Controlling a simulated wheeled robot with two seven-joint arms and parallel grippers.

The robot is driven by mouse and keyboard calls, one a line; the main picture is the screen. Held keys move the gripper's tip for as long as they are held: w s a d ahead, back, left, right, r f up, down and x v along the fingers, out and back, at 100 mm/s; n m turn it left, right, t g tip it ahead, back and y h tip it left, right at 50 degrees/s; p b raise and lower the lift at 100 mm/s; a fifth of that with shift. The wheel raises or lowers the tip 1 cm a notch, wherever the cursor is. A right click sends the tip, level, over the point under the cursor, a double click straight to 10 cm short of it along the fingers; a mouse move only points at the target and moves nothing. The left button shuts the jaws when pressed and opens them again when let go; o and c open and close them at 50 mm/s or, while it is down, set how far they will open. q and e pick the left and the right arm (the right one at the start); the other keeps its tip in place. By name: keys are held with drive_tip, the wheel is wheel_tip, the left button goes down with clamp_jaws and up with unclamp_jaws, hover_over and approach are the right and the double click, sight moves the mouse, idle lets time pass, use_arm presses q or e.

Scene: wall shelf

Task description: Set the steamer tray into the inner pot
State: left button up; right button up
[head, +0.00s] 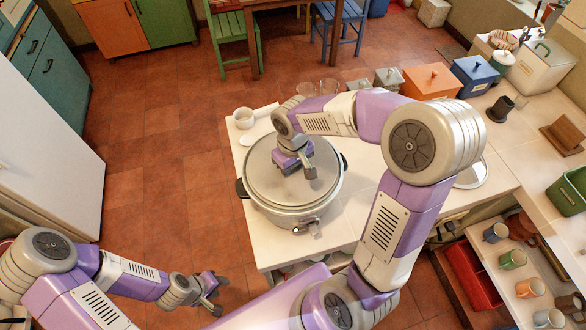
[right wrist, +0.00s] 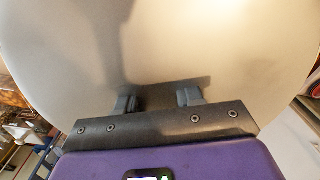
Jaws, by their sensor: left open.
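A round cooker (head: 301,220) with side handles stands on the white counter. A round, pale grey disc (head: 262,185) covers its top; I cannot tell whether it is a lid or the steamer tray. No inside of a pot shows. My right gripper (head: 298,172) is over the disc, pointing down at it. In the right wrist view its two fingers (right wrist: 158,98) stand apart, close to the disc (right wrist: 220,50), with a dark patch between them that looks like shadow. My left gripper (head: 217,291) is open and empty, left of the counter, over the floor.
A small white cup (head: 243,118) stands on the counter's far left corner. Glasses (head: 328,86) and an orange box (head: 431,82) stand behind the cooker. A white round plate (head: 471,173) lies to the right. Mugs (head: 513,259) stand on a lower shelf at right.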

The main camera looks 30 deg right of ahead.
drive_tip(key=o, duration=0.3)
wheel_tip(320, 180, up, 8)
drive_tip(key=p, duration=0.6)
drive_tip(key=shift+f, duration=0.15)
drive_tip(key=shift+s+f, duration=0.1)
drive_tip(key=shift+f, duration=0.05)
idle(0.7)
